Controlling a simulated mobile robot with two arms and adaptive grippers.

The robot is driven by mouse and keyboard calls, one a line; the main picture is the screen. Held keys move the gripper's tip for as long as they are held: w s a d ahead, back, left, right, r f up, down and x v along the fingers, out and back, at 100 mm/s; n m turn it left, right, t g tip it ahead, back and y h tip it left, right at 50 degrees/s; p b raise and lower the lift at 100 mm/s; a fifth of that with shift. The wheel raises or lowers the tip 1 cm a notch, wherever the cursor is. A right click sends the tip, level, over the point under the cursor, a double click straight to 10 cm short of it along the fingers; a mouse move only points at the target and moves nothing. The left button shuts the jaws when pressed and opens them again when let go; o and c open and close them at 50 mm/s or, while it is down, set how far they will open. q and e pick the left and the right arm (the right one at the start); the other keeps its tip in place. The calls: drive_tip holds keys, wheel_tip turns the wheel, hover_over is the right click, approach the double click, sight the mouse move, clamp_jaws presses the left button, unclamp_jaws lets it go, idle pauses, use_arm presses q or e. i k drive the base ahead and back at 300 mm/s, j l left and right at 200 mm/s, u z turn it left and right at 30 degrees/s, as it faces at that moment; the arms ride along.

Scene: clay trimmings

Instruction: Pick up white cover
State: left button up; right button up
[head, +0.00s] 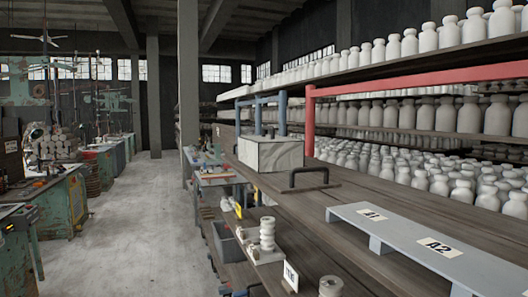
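A pale, white-grey streaked box-shaped cover (270,153) sits on the dark wooden shelf top in the middle of the head view. It looks upright, and its front and one side show. What is under or inside it is hidden. A blue frame stands right behind it. Neither of my grippers is in view.
A black handle (308,178) stands on the wood just in front of the cover. A grey raised stand (395,232) labelled A1 and A2 is nearer at right. White bottles (470,117) fill racks behind a red frame (311,120). The concrete aisle (140,205) at left is clear.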

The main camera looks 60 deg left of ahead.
sight(263, 153)
drive_tip(key=u, duration=2.05)
drive_tip(key=z, duration=0.35)
drive_tip(key=i+j+z, duration=0.1)
drive_tip(key=j+z, duration=0.25)
drive_tip(key=j, duration=0.15)
drive_tip(key=j+z, duration=0.3)
drive_tip(key=j, duration=0.2)
drive_tip(key=j+z, duration=0.35)
drive_tip(key=j, duration=0.15)
